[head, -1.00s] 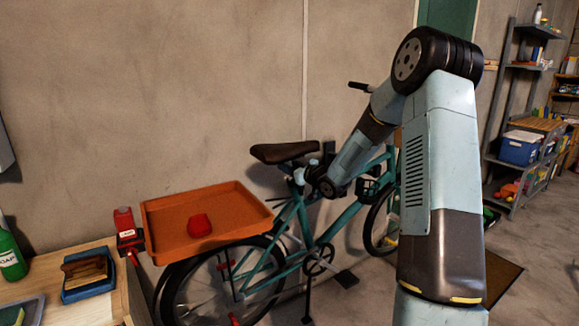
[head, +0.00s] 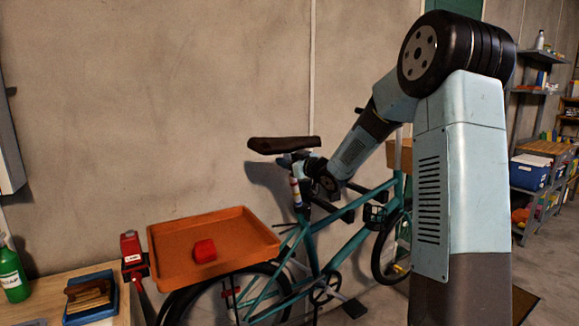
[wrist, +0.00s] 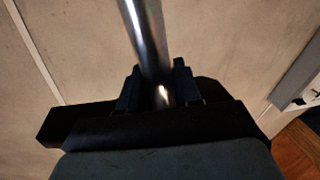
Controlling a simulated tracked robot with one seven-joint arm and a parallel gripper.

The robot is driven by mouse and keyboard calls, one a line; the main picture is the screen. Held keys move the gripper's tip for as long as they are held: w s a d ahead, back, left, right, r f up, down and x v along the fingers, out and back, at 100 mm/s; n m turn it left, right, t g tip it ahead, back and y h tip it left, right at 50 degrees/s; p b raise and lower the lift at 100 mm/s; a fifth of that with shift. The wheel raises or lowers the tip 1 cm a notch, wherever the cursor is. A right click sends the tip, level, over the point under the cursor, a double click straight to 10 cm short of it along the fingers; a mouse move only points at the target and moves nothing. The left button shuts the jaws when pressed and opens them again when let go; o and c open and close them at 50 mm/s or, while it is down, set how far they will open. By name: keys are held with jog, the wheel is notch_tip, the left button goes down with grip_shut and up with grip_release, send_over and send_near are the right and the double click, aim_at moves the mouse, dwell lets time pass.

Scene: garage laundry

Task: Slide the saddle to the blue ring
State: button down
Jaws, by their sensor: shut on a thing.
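The dark brown saddle (head: 284,145) sits on top of a post on the teal bicycle (head: 345,243) in the head view. It stands well above the frame, roughly level. My gripper (head: 303,165) is just under the saddle, reaching in from the right. In the wrist view my gripper (wrist: 160,92) is shut around the shiny metal post (wrist: 145,35). Below the gripper in the head view, the exposed seat post (head: 295,190) carries small coloured bands. They are too small to tell clearly which is the blue ring.
A workbench with a green bottle (head: 11,272) and a blue tray (head: 92,314) is at lower left. The wall is close behind the bicycle. Shelves (head: 540,90) stand at right.

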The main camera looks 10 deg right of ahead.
jog(key=shift+r, duration=0.15)
jog(key=c, duration=0.9)
grip_release()
jog(key=v, duration=1.3)
jog(key=shift+s+d, duration=0.2)
jog(key=shift+s, duration=0.15)
